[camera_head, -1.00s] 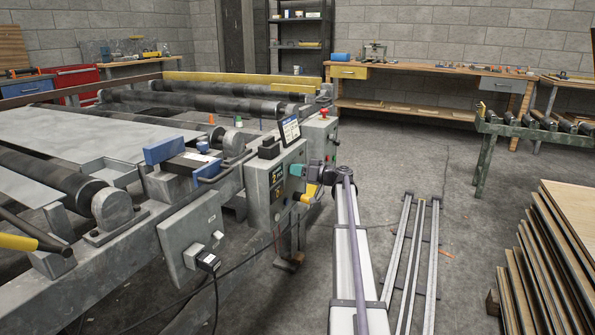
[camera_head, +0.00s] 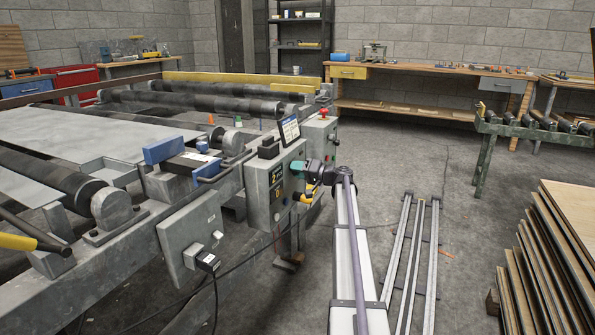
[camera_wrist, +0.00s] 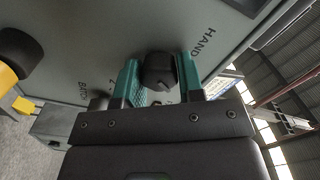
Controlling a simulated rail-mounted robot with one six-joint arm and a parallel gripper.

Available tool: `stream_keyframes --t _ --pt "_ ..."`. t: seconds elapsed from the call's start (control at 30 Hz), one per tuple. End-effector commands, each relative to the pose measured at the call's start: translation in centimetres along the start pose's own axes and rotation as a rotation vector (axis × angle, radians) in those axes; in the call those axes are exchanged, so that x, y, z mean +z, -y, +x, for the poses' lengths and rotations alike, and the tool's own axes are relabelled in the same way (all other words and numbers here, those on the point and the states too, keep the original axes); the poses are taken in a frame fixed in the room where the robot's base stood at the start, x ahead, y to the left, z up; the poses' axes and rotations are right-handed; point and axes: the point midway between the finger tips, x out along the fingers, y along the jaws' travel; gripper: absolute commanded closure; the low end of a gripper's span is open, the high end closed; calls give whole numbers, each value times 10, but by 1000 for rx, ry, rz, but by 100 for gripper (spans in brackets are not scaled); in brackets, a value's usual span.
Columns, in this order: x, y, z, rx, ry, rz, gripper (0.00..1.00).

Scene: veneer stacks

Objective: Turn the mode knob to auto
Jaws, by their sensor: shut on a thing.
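The mode knob (camera_wrist: 159,70) is a black rotary knob on a grey control panel, and it shows in the wrist view between my gripper's two teal fingers. The word HAND is printed on the panel to its right and BATCH to its lower left. Another label is mostly hidden behind the left finger, and I cannot read AUTO. My gripper (camera_wrist: 158,82) is shut on the knob. In the head view my gripper (camera_head: 298,167) is at the right face of the grey control box (camera_head: 262,190), where the knob itself is hidden.
A black and yellow fitting (camera_wrist: 15,60) stands out from the panel at the left of the wrist view. A tilted display (camera_head: 289,130) sits on top of the box. A second grey box (camera_head: 190,238) with a cable is nearer. Stacked veneer sheets (camera_head: 560,240) stand at right.

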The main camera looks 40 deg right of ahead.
Motion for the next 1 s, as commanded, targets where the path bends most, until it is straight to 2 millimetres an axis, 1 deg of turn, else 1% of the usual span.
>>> stream_keyframes --t 0.47,0.5,0.7,0.73,0.77,1.0 --pt "0 0 0 0 0 16 88" --pt "0 0 0 0 0 16 62" --pt "0 0 0 0 0 15 43" --pt "0 0 0 0 0 15 40" --pt "0 0 0 0 0 15 39" --pt "0 0 -2 0 0 14 39"
